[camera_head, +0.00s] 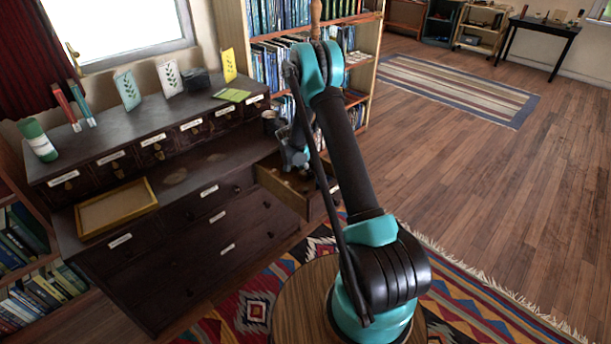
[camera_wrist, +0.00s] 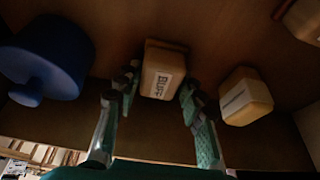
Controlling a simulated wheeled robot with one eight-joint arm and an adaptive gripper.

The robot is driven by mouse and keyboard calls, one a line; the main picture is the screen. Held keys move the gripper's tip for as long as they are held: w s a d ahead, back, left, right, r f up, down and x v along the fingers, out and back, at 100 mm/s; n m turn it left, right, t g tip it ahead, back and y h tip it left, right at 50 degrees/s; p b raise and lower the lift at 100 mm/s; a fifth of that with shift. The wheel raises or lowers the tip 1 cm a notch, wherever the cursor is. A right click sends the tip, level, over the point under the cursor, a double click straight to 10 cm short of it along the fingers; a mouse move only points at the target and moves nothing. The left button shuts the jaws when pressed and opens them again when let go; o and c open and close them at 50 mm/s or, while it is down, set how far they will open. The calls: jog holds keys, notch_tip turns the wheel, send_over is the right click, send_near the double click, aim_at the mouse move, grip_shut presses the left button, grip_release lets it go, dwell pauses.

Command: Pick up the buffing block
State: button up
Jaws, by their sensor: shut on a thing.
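In the wrist view the buffing block (camera_wrist: 163,72) is a small tan block with a white label reading "BUFF". The two fingers of my gripper (camera_wrist: 160,92) are on either side of it, and the gripper is shut on it. In the head view my gripper (camera_head: 293,158) reaches down at the open drawer (camera_head: 282,190) on the right of the dark wooden cabinet. The block cannot be made out there, as my arm and the drawer hide it.
A blue round object with a knob (camera_wrist: 40,65) lies left of the block, and another labelled tan block (camera_wrist: 245,97) lies close on the right. A mug (camera_head: 270,121) stands by the drawer. A yellow-rimmed tray (camera_head: 117,207) sits on the cabinet's left.

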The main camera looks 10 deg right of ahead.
jog(key=shift+r, duration=0.1)
jog(key=shift+c, duration=0.2)
notch_tip(320, 180, up, 20)
dwell(0.4)
